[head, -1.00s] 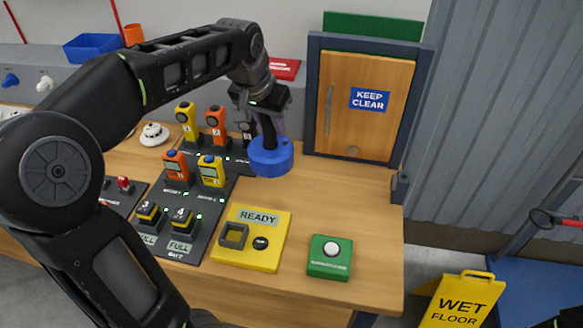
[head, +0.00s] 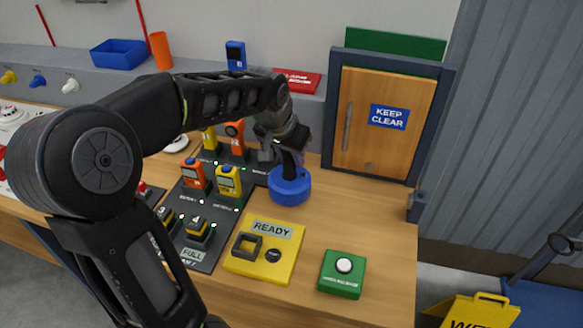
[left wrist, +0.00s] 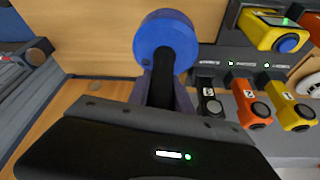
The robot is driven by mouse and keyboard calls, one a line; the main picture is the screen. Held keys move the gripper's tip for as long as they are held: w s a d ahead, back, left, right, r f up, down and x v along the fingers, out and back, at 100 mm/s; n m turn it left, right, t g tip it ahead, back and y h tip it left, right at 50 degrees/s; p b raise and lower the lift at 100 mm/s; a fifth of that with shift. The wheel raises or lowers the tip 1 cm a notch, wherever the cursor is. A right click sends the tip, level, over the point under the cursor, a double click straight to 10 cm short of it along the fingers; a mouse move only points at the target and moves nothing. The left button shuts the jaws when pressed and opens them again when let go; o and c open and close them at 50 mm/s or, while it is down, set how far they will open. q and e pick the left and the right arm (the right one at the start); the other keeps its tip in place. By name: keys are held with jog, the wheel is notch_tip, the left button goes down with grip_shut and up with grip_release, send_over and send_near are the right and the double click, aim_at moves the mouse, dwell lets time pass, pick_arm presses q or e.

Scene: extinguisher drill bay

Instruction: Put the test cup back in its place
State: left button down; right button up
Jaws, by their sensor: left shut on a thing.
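The test cup, which I take to be the round blue cup (head: 290,190) with a black upright handle, is below my left gripper (head: 284,152). The left gripper is shut on the black handle, and the cup hangs low over the wood bench (head: 380,225) or rests on it; I cannot tell which. In the left wrist view the blue cup (left wrist: 165,42) sticks out beyond the fingers (left wrist: 163,85), with bench wood behind it.
A dark board (head: 207,250) with several orange and yellow devices stands left of the cup. A yellow READY box (head: 245,266) and a green button box (head: 343,280) are in front. A small KEEP CLEAR door (head: 375,150) stands behind right. Bench wood is clear right of the cup.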

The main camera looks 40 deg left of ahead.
aim_at(292, 169)
pick_arm(q)
jog(key=shift+f, duration=1.8)
jog(key=shift+f, duration=0.15)
jog(key=c, duration=1.1)
grip_release()
jog(key=shift+c, duration=0.2)
jog(key=shift+r, duration=0.2)
jog(key=b+v, duration=0.1)
jog(key=v, duration=1.1)
jog(key=shift+s, duration=0.1)
